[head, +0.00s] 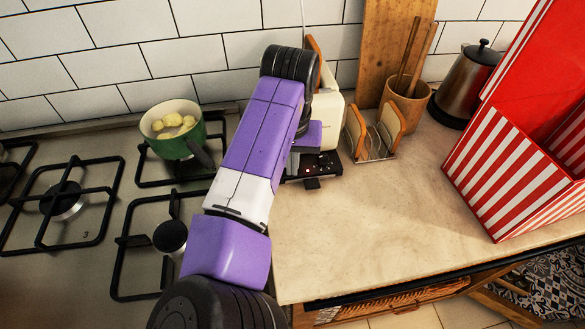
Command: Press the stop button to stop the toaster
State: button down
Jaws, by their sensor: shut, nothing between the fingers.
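The cream toaster (329,112) stands on the counter against the tiled wall, partly hidden behind my purple and white arm. A brown slice, apparently bread, shows at its top behind my arm's black joint. A black panel (322,166) with small light and red marks is at its front base, and a small dark tab (312,183) sticks out below. I cannot tell which mark is the stop button. My arm reaches over to the toaster's front and bends down there.
A toast rack (372,146) with bread slices stands right of the toaster. Behind it are a utensil pot (407,103), a wooden board (382,45) and a kettle (465,85). A striped red box (500,180) stands right. A green pot (172,146) is on the stove. The front counter is clear.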

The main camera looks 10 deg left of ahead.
jog(key=s+p, duration=0.1)
jog(key=s+r+p, duration=0.1)
jog(key=p, duration=0.1)
jog(key=shift+s+d, duration=0.1)
jog(key=shift+s, duration=0.4)
jog(key=shift+f, duration=0.1)
notch_tip(320, 180, up, 8)
jog(key=shift+s, duration=0.35)
jog(key=shift+f, duration=0.15)
dwell(0.5)
